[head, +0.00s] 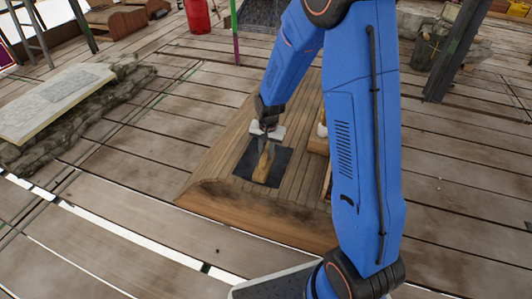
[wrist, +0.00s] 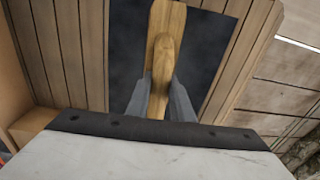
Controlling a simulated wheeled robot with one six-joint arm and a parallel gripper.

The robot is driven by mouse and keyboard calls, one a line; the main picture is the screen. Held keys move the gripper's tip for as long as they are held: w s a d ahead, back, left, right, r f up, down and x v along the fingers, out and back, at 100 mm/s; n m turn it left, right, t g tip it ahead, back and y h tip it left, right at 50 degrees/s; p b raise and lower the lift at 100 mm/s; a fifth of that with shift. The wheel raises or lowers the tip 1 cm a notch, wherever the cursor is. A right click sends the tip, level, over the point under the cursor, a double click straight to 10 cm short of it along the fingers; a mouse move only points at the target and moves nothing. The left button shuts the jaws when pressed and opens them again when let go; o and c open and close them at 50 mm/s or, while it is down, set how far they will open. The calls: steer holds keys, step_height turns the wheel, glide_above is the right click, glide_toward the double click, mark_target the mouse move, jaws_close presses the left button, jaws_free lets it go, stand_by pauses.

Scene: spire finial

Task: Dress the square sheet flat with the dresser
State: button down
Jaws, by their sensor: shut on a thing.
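The square sheet (head: 281,165) is dark grey and lies on a raised wooden platform in the head view. It also shows in the wrist view (wrist: 205,52), behind the tool. The dresser (head: 262,167) is a light wooden tool with a raised grip. In the wrist view the dresser (wrist: 165,20) runs up the middle over the sheet. My gripper (head: 265,146) is shut on the dresser's grip, with a grey finger on each side. I cannot tell whether the dresser touches the sheet. The sheet's near edge is hidden in the wrist view.
The platform (head: 222,165) has planked sides and a thick wooden front edge. A small pale-topped object (head: 322,130) stands on it right of the sheet, partly behind my arm. A stone slab (head: 55,100) lies at left. Plank floor in front is clear.

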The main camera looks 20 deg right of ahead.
steer(key=shift+s+r, duration=0.1)
steer(key=shift+r, duration=2)
steer(key=shift+f+t, duration=0.3)
steer(key=shift+f, duration=0.1)
steer(key=shift+f, duration=0.1)
step_height(320, 180, down, 3)
steer(key=shift+f, duration=0.1)
